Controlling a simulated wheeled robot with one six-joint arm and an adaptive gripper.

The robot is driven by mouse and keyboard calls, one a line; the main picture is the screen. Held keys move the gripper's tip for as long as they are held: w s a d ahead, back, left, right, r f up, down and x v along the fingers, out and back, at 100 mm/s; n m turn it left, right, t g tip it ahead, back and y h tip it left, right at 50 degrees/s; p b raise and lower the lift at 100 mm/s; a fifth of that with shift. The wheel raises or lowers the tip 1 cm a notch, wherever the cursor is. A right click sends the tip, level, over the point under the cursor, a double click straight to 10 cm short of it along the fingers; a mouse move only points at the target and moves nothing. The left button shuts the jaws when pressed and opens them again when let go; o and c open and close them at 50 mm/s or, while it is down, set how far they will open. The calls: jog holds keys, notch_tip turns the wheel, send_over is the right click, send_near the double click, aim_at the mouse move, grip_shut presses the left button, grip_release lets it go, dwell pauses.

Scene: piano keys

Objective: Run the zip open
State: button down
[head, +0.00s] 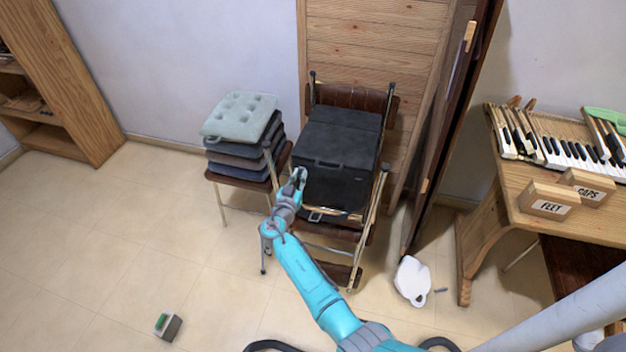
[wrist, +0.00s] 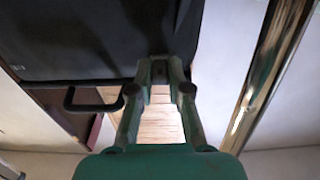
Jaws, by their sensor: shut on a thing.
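A black soft case (head: 335,170) sits on a brown metal-framed chair (head: 349,97) in the head view. My gripper (head: 300,176) is at the case's left front corner. In the wrist view the dark case (wrist: 75,40) fills the upper left, and my gripper (wrist: 167,68) is at its edge. The fingers are shut on a small dark piece at that edge, which I take to be the zip pull. The fingertips largely hide it. The line of the zip itself is too small or dark to make out.
A second chair with stacked cushions (head: 240,117) stands close left of my gripper. The chair's metal rail (wrist: 255,85) runs along the right in the wrist view. A desk (head: 485,215) with piano keys is at the right. The floor at the left is mostly clear.

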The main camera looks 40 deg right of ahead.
jog(key=shift+w+a, duration=0.2)
jog(key=shift+w, duration=0.05)
jog(key=c, duration=1.1)
grip_release()
jog(key=shift+w, duration=0.1)
jog(key=shift+a, duration=0.1)
jog(key=v, duration=1.2)
